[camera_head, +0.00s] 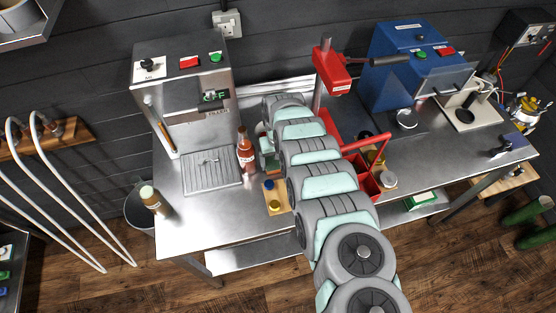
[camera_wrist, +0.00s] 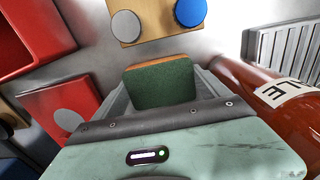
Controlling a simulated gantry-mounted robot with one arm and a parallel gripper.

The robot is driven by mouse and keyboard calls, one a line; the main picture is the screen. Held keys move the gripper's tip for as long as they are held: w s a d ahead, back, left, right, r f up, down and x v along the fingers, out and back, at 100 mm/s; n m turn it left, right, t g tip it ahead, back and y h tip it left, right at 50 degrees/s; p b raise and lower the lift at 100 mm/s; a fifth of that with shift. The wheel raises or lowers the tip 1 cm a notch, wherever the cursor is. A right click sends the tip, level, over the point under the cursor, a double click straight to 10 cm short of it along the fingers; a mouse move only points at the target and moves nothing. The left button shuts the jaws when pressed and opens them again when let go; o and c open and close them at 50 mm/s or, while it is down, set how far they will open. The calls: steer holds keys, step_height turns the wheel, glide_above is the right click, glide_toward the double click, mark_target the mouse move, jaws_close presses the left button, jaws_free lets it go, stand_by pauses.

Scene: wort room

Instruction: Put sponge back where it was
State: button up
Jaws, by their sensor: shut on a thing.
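The sponge (camera_wrist: 160,84), dark green with an orange-brown layer along one edge, sits between the fingers of my gripper (camera_wrist: 163,92) in the wrist view. The gripper is shut on it. In the camera_head view my gripper (camera_head: 268,152) is low over the steel table, just right of a red-brown bottle (camera_head: 245,152). A small wooden block (camera_head: 277,197) with round caps lies in front of it; the same block (camera_wrist: 153,27) shows just beyond the sponge in the wrist view. I cannot tell whether the sponge touches the table.
The bottle (camera_wrist: 265,93) is close on the right in the wrist view, with a slotted drip tray (camera_wrist: 285,45) beyond. A red carrier (camera_head: 366,180) stands close right of my arm. A brown bottle (camera_head: 150,198) stands at the table's left edge. The front left tabletop (camera_head: 215,215) is clear.

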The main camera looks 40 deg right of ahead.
steer(key=o, duration=1)
steer(key=shift+f, duration=0.1)
step_height(320, 180, up, 12)
steer(key=shift+r+b, duration=0.2)
steer(key=shift+b, duration=0.8)
